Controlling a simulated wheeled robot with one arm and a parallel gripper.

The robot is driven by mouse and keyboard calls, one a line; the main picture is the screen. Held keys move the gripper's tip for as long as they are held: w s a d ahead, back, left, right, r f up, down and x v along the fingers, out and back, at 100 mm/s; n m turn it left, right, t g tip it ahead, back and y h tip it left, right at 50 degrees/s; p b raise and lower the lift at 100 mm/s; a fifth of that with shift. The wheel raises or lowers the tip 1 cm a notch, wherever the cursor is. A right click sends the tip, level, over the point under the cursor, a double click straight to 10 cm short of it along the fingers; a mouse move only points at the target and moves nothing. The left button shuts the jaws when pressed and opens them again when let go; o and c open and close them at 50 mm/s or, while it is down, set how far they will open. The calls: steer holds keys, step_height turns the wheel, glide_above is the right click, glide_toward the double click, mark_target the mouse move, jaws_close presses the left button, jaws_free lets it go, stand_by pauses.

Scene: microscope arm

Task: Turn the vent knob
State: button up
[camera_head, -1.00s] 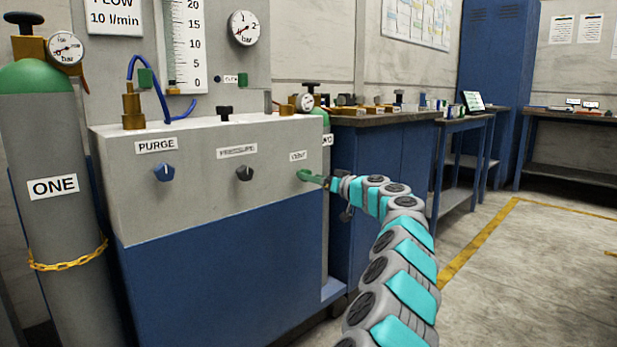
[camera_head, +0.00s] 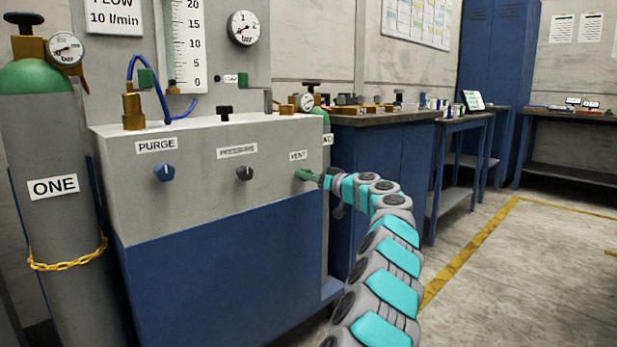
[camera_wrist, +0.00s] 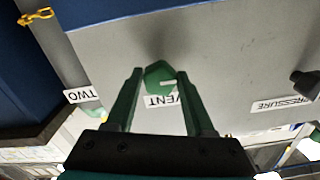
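The green vent knob (camera_wrist: 159,76) is on the grey panel, beside the VENT label (camera_wrist: 161,101), which is upside down in the wrist view. A white mark on the knob points to the right there. In the head view the VENT label (camera_head: 298,155) sits above the knob (camera_head: 301,174) at the panel's right end. My gripper (camera_wrist: 160,80) has its two green fingers apart, one on each side of the knob, with narrow gaps showing. In the head view my gripper (camera_head: 312,177) is right at the knob and partly blends with it.
Gas cylinder ONE (camera_head: 55,150) stands at the far left. A blue workbench (camera_head: 380,160) is behind my arm. Open floor lies to the right.

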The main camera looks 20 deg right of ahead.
jaws_close()
stand_by(0.4)
steer(key=shift+m+p, duration=4.75)
steer(key=shift+m, duration=4.15)
steer(key=shift+o, duration=2.2)
jaws_free()
